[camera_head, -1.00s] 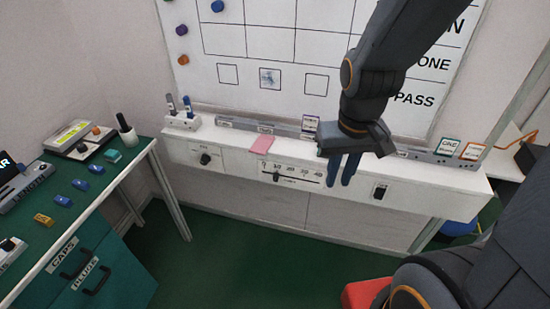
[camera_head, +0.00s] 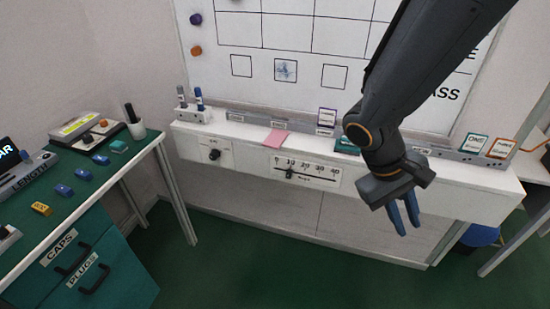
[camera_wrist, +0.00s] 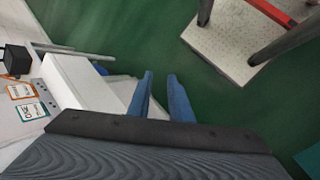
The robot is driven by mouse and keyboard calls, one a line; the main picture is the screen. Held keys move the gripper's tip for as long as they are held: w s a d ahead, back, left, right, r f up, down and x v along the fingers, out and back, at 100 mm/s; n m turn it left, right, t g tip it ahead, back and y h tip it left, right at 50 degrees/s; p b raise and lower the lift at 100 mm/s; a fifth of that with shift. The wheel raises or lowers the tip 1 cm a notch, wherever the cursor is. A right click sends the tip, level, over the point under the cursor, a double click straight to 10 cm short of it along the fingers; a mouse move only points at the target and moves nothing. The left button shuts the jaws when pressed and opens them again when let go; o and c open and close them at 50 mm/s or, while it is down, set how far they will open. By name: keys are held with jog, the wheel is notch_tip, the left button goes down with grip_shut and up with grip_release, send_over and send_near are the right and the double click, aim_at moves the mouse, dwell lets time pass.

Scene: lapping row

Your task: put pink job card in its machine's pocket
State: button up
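The pink card (camera_head: 276,138) lies flat on the white ledge (camera_head: 200,130) under the whiteboard, above the slider scale. A grey pocket strip (camera_head: 255,120) runs along the back of the ledge, with small labels on it. A purple-edged card (camera_head: 327,117) stands in it, and orange-edged and teal-edged cards (camera_head: 474,143) stand at its right end. My gripper (camera_head: 405,218) hangs in front of the ledge, to the right of the pink card and apart from it. Its blue fingers (camera_wrist: 160,98) are apart with nothing between them in the wrist view.
A green bench (camera_head: 115,165) with small blocks, a cup and devices stands at the left. A marker holder (camera_head: 194,115) is at the ledge's left end. A teal object (camera_head: 347,146) is partly hidden behind my arm. Green floor is open before the ledge.

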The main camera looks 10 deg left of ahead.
jog(key=w+a+f+n+t+h+b, duration=0.3)
jog(key=w+f+b, duration=0.1)
jog(key=w, duration=0.3)
jog(key=n+t+y+b, duration=0.8)
jog(key=t+b, duration=0.3)
jog(key=t, duration=0.4)
send_near(271, 147)
jog(key=shift+h, duration=0.4)
jog(key=w, duration=0.6)
jog(key=shift+w+d+f, duration=0.15)
jog(key=shift+w, duration=0.25)
jog(key=shift+w+b, duration=0.7)
jog(key=shift+w, duration=0.15)
